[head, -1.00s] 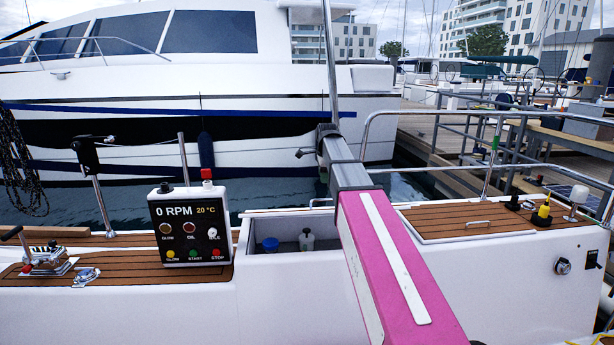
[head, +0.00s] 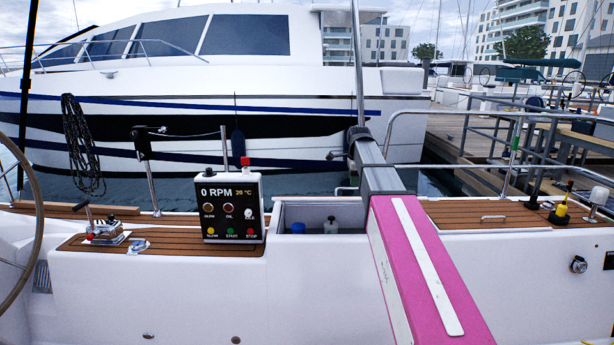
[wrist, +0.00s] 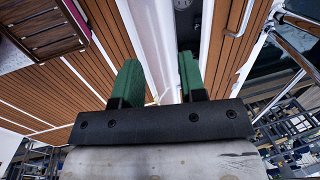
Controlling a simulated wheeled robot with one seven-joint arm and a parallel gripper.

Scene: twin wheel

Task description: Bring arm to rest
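My gripper (wrist: 157,85) shows in the wrist view with two green fingers held apart and nothing between them. It is open and empty, over a white boat edge with teak decking on both sides. In the head view my magenta arm (head: 415,270) reaches forward over the boat's side, with its grey end section above the deck locker. The fingers are hidden in the head view.
The engine panel (head: 232,206) reading 0 RPM stands left of my arm. An open locker (head: 310,217) holds small containers. A throttle lever (head: 103,228) is further left, a steering wheel (head: 30,240) at the left edge. Metal rails (head: 517,140) stand at right.

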